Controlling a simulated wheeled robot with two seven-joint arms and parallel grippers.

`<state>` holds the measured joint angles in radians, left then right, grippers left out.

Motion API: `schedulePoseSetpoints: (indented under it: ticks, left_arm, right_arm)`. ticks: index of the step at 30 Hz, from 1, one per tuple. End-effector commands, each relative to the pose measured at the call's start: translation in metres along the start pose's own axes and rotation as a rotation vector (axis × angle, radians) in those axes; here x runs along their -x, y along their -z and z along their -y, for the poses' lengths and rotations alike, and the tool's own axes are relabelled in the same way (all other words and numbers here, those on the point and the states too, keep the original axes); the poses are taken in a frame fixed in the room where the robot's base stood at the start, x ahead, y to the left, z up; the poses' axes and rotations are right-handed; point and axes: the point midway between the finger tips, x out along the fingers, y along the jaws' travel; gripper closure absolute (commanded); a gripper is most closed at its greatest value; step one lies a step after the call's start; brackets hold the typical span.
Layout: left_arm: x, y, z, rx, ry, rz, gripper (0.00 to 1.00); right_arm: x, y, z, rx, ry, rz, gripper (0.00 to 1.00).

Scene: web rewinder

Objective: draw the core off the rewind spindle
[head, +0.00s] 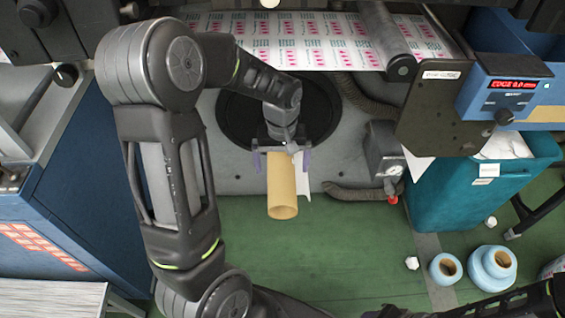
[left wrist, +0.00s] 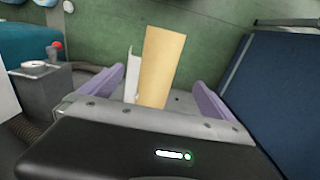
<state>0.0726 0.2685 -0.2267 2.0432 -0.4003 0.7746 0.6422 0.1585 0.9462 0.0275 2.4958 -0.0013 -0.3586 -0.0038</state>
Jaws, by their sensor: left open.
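The core (head: 283,196) is a tan cardboard tube, sticking out from the machine face with its open end toward the floor. It also shows in the left wrist view (left wrist: 162,62), upright between the fingers with a gap on each side. My left gripper (head: 281,160) is open, its purple fingers on either side of the core's inner part; in the left wrist view (left wrist: 160,97) neither finger touches it. The rewind spindle is hidden behind the gripper and core. My right gripper is out of view.
A white strip (head: 303,181) hangs close beside the core. A black round plate (head: 236,120) is behind my wrist. A gauge box (head: 383,152) and a teal bin (head: 462,200) stand to the right. Blue rolls (head: 493,267) lie on the floor. The green floor (head: 330,245) below is clear.

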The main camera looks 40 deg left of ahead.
Motion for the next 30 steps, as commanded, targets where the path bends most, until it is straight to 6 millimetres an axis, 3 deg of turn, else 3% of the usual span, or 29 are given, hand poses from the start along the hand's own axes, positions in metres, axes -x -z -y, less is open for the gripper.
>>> schedulePoseSetpoints:
  ticks: [8,30]
  left_arm:
    - [-0.021,-0.001,0.000,-0.001,0.000,0.001,0.00]
    - [-0.114,-0.001,0.000,-0.002,0.000,0.002,0.00]
  right_arm:
    - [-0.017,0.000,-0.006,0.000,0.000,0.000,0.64]
    - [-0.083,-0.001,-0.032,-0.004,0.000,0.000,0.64]
